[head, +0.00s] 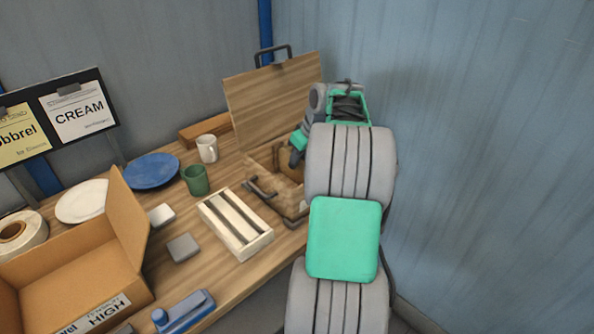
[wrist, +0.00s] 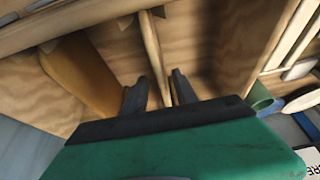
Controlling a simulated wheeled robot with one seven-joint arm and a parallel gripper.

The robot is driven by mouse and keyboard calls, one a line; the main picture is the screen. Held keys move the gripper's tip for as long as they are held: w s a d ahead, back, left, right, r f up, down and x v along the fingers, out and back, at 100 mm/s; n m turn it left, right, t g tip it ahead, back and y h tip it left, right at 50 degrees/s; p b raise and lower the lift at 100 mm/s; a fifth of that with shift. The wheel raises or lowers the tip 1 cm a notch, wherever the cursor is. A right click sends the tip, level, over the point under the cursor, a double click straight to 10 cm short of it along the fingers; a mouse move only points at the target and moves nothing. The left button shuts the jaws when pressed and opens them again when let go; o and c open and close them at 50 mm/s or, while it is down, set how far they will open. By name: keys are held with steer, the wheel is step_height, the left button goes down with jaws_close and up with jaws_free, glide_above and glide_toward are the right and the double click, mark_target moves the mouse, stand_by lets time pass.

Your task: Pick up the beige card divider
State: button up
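A thin beige strip (wrist: 154,55), which looks like the card divider seen edge-on, stands inside the wooden box (wrist: 232,50) in the wrist view. My gripper (wrist: 160,92) is open, its two dark fingers reaching into the box with the strip running between them. Gaps show on both sides, and I cannot tell whether either finger touches it. In the head view the box (head: 291,218) has its lid (head: 270,95) raised, and my gripper (head: 295,158) is low in it, fingertips hidden. The divider cannot be made out clearly there.
An orange-tan panel (wrist: 85,75) stands left of the fingers in the wrist view. Left of the box are a green mug (head: 196,181), a white mug (head: 207,149) and a slatted wooden tray (head: 235,224). A cardboard box (head: 75,265) stands at front left. A wall is close on the right.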

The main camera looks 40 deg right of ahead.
mark_target(296, 182)
steer(key=x, duration=0.4)
steer(key=shift+a+f, duration=0.1)
steer(key=shift+c, duration=0.4)
jaws_close()
